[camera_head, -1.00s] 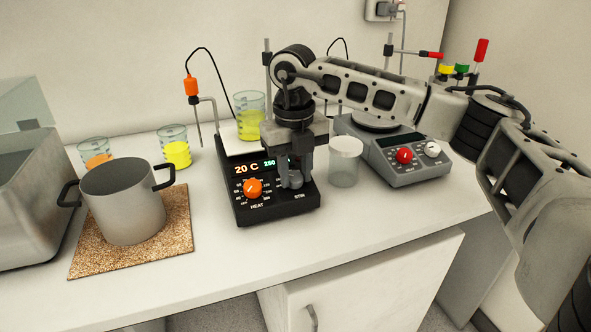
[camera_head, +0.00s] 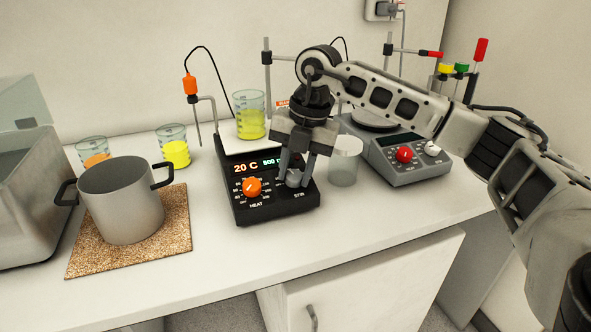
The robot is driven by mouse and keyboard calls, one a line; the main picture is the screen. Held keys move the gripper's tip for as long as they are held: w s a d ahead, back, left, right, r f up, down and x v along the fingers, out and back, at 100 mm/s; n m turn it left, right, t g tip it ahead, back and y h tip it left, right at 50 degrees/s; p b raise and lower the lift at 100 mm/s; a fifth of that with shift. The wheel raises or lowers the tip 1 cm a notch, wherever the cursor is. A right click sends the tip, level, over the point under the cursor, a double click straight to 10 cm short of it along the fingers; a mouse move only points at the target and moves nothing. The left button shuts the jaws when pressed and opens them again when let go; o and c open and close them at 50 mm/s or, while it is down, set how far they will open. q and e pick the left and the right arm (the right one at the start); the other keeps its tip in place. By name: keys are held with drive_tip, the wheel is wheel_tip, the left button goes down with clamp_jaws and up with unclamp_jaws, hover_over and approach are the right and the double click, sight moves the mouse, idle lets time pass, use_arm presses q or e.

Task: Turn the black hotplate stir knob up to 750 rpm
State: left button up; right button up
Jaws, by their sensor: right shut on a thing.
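The black hotplate (camera_head: 274,210) stands on the bench with an orange HEAT knob (camera_head: 252,187) at its front left. Its display (camera_head: 259,165) reads 20 C, and beside that what looks like 500, partly cut off by my gripper. My right gripper (camera_head: 295,172) points down at the front right, above the STIR label, and is shut on the grey stir knob (camera_head: 293,179). The fingers cover much of the knob and its scale. A beaker of yellow liquid (camera_head: 251,124) stands on the hotplate's white top. My left gripper is out of view.
A grey hotplate (camera_head: 410,173) with red and white knobs stands to the right. A steel pot (camera_head: 122,205) sits on a cork mat (camera_head: 88,262) at left. The bench front is clear.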

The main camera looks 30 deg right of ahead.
drive_tip(key=shift+m+t, duration=0.4)
drive_tip(key=shift+m, duration=1.5)
drive_tip(key=shift+y, duration=0.3)
drive_tip(key=o, duration=1)
drive_tip(key=shift+c, duration=0.2)
drive_tip(key=v, duration=1.6)
drive_tip(key=shift+s, duration=0.15)
